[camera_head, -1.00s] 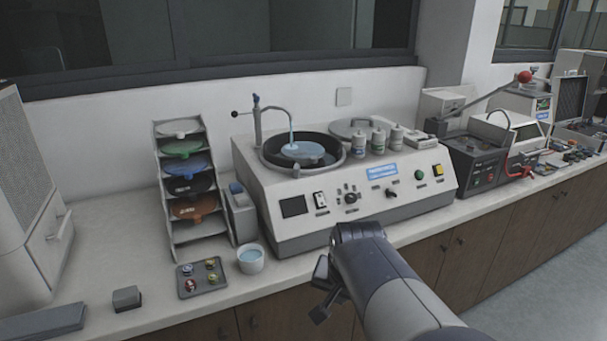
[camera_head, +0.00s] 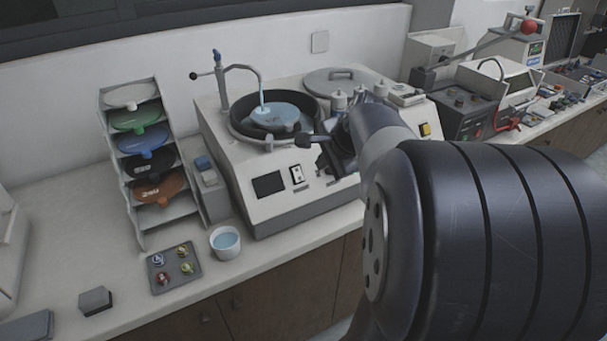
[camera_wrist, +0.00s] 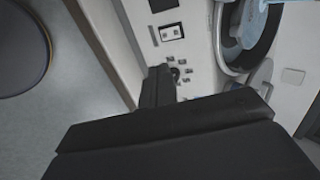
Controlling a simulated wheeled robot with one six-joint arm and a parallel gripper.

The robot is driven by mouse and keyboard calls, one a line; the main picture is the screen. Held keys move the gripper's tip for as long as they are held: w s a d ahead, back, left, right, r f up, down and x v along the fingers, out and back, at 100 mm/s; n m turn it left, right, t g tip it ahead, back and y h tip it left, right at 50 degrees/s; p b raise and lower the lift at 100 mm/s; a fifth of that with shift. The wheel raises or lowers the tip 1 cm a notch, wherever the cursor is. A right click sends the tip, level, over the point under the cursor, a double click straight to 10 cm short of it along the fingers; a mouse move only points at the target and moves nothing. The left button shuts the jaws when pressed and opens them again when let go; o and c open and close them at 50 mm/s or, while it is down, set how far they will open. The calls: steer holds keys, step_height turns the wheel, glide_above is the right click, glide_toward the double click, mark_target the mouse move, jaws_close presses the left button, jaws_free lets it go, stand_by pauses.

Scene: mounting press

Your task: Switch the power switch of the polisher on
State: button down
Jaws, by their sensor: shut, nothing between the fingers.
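The polisher (camera_head: 222,150) is a pale grey machine on the counter, with a blue disc in its dark round bowl and a bent tap above. Its sloped front has a dark display (camera_head: 268,184) with a small switch (camera_head: 297,174) to its right. The switch also shows in the wrist view (camera_wrist: 171,32); its label and position are too small to read. My gripper (camera_head: 328,163) is shut and empty, in front of the panel, to the right of the switch. Its dark fingers fill the lower wrist view. My arm hides the panel's middle and right parts, except a yellow control (camera_head: 426,130).
Bottles and a round lid (camera_head: 342,80) sit on top of the polisher. Other machines stand to the right.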

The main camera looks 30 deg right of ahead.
mark_target(301, 181)
steer(key=x, duration=0.6)
steer(key=p+x, duration=0.1)
steer(key=x, duration=0.6)
steer(key=shift+w, duration=0.5)
steer(key=shift+f, duration=0.1)
steer(key=shift+f, duration=0.1)
steer(key=shift+w+f, duration=0.1)
steer(key=shift+f, duration=0.15)
steer(key=shift+r, duration=0.3)
steer(key=shift+r+p, duration=0.65)
steer(key=shift+r, duration=0.05)
